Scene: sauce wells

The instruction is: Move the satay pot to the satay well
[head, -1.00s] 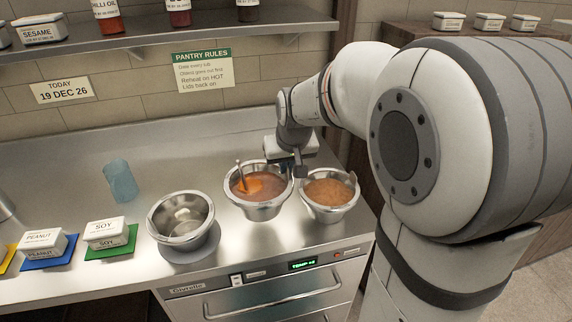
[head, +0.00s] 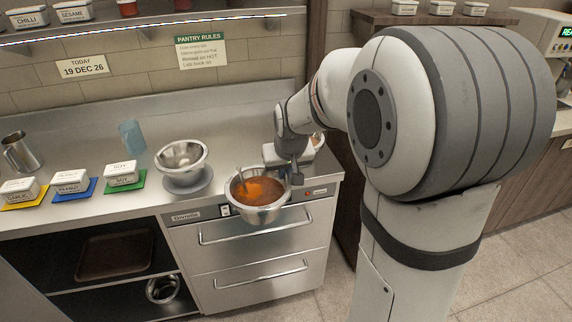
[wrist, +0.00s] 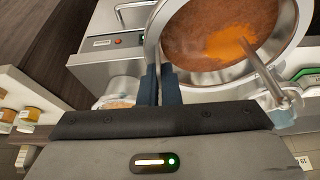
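A steel pot of brown sauce with an orange patch and a ladle (head: 268,212) hangs at the counter's front edge, in front of the drawer unit. No label on it is readable, so I cannot tell if it is the satay pot. My gripper (head: 293,176) is at its right rim. In the wrist view my fingers (wrist: 162,84) are closed on the rim of this pot (wrist: 200,68). A second sauce pot (wrist: 122,86) shows below and beside the fingers; the arm mostly hides it in the head view. I cannot identify a satay well.
A steel bowl (head: 181,161) stands on a round grey base on the counter (head: 110,208). Labelled tubs on coloured mats, a blue cup (head: 132,136) and a steel jug (head: 21,152) are to the left. A shelf runs above. Another counter with a machine (head: 553,34) is at right.

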